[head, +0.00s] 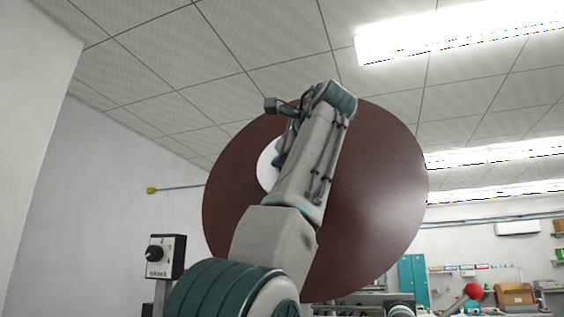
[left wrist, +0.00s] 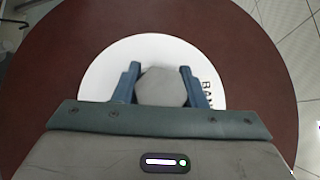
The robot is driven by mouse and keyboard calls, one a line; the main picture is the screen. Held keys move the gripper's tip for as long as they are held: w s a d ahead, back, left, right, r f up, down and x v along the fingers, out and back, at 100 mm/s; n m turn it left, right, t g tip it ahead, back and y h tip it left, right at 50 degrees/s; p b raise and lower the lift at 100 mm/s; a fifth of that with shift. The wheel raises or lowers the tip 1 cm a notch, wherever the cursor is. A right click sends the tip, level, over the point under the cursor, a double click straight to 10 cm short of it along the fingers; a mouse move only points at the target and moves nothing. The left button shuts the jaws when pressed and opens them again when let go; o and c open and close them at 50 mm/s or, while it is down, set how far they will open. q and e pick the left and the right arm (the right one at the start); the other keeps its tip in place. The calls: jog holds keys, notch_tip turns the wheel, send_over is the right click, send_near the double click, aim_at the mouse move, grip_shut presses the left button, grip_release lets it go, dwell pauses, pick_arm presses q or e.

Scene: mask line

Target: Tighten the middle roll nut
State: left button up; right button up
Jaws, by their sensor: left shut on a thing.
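The large dark red roll (head: 375,210) fills the middle of the head view, with a white round hub (head: 267,165) partly hidden behind my left arm. The left wrist view shows the roll (left wrist: 45,60) and its white hub (left wrist: 105,68) close up. A grey faceted nut (left wrist: 162,87) sits at the hub's middle. My left gripper (left wrist: 160,85) has one blue finger on each side of the nut and is shut on it. In the head view the fingers and the nut are hidden by my arm. My right gripper is not in view.
A small control box with a black knob (head: 154,253) stands at the left. A thin rod with a yellow end (head: 152,190) sticks out left of the roll. A teal locker (head: 413,280) and shelves are far back right, near a red ball (head: 473,291).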

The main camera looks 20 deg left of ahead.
pick_arm(q)
jog(key=shift+m+t+b, duration=0.3)
jog(key=shift+m, duration=0.1)
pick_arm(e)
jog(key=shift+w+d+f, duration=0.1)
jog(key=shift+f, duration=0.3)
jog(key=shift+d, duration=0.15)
pick_arm(q)
jog(key=o, duration=1)
jog(key=shift+d, duration=0.1)
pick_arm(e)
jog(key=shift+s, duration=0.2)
pick_arm(q)
jog(key=shift+s+d, duration=0.1)
jog(key=shift+b+v, duration=0.55)
jog(key=shift+v, duration=0.6)
jog(key=b+v, duration=0.1)
jog(key=v, duration=0.7)
jog(key=shift+d+f, duration=0.1)
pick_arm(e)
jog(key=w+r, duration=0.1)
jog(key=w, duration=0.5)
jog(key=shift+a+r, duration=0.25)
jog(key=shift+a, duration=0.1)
